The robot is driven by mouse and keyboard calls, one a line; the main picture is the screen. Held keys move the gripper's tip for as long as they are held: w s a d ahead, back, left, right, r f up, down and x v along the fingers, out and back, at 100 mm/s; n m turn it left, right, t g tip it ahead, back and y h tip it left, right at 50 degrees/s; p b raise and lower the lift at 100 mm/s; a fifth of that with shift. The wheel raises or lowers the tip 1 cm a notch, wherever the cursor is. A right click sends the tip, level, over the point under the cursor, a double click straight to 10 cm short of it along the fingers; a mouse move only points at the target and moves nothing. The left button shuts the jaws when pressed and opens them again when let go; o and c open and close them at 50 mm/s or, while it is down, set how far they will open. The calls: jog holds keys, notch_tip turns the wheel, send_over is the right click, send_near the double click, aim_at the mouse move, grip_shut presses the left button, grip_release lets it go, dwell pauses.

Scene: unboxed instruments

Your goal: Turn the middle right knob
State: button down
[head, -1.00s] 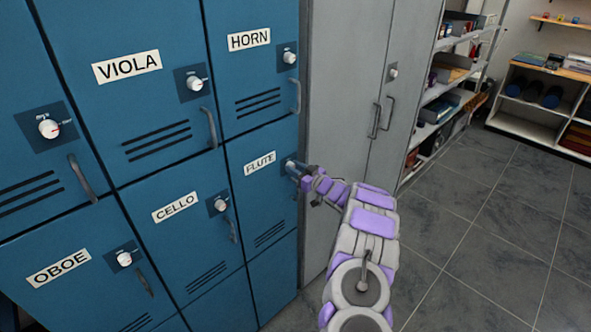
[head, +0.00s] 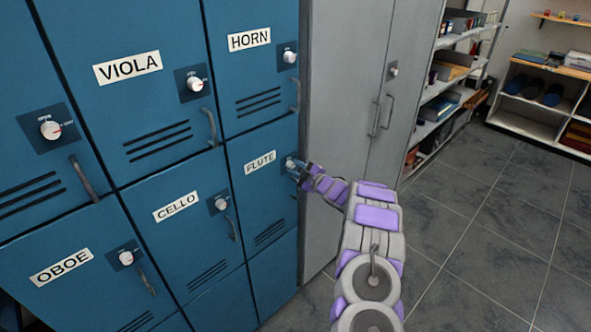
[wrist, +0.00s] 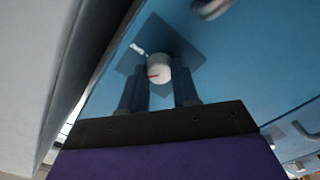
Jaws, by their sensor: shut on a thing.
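The middle right knob is the white round knob on the FLUTE locker door (head: 262,200), just right of the FLUTE label. In the wrist view this knob (wrist: 158,70) has a red pointer mark and sits on a dark square plate (wrist: 183,48). My gripper (head: 293,170) is at the knob, with one finger on each side. In the wrist view my gripper (wrist: 160,82) is shut on the knob. In the head view the fingers partly hide the knob.
Other blue locker doors carry similar knobs: VIOLA (head: 194,84), HORN (head: 290,56), CELLO (head: 221,204) and OBOE (head: 126,258). A grey cabinet (head: 340,90) stands just right of the lockers. Open tiled floor (head: 480,230) lies to the right.

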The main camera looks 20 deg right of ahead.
jog(key=n+b, duration=0.2)
jog(key=n, duration=0.1)
jog(key=shift+f+n, duration=0.25)
jog(key=shift+n, duration=0.05)
jog(key=shift+a+f+n+b, duration=0.1)
jog(key=shift+n+b, duration=1.8)
jog(key=shift+n, duration=0.4)
jog(key=c, duration=0.8)
grip_release()
jog(key=shift+s+r, duration=0.2)
jog(key=p+v, duration=0.2)
jog(key=v, duration=1.5)
